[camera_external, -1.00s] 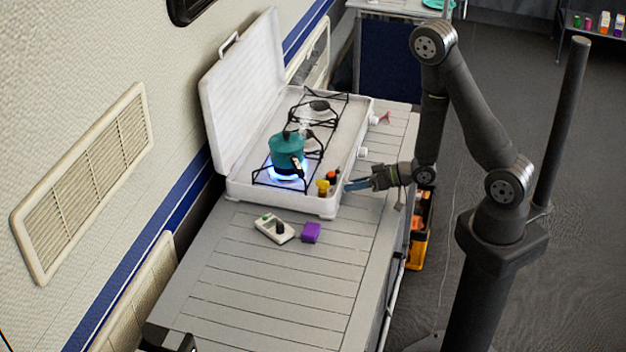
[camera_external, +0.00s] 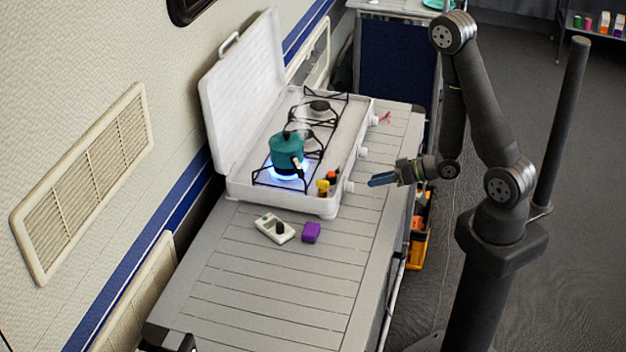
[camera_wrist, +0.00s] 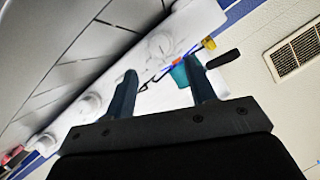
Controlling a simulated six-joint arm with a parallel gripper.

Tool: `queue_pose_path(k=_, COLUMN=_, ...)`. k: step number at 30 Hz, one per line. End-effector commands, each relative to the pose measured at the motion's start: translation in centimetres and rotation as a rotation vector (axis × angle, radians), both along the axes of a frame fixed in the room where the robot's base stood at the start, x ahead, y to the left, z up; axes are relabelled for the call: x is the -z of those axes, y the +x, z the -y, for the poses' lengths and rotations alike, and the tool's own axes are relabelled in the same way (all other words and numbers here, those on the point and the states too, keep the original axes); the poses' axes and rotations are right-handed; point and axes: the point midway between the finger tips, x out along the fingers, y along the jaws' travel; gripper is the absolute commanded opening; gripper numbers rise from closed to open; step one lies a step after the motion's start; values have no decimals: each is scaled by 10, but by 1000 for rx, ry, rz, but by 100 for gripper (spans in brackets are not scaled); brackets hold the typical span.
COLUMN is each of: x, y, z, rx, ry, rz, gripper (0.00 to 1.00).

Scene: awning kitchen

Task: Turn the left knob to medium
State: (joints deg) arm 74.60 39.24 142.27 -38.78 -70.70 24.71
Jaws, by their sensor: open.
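The white camping stove (camera_external: 270,197) stands on the slatted counter with its lid raised. The left knob (camera_external: 348,187) is on the stove's front side, at the end nearer the camera. A second knob (camera_external: 362,152) sits farther along. My gripper (camera_external: 371,181) is to the right of the left knob, with a small gap, and holds nothing. In the wrist view my open gripper (camera_wrist: 165,82) has its blue fingers apart, with the left knob (camera_wrist: 161,44) beyond them. The knob's exact angle is too small and blurred to read. Blue flame burns under the teal pot (camera_external: 286,148).
A purple block (camera_external: 311,232) and a white device with a black knob (camera_external: 275,228) lie on the counter. The counter's front portion (camera_external: 270,300) is clear.

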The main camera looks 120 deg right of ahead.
Motion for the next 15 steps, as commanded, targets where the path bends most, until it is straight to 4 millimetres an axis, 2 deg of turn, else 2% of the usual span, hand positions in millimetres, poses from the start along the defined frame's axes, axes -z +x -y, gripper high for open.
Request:
queue_pose_path(k=6, x=-11, y=-23, z=-15, rx=5, ry=0, rz=0, gripper=51)
queue_pose_path(k=15, x=-16, y=-36, z=-25, rx=1, ry=0, rz=-1, gripper=51)
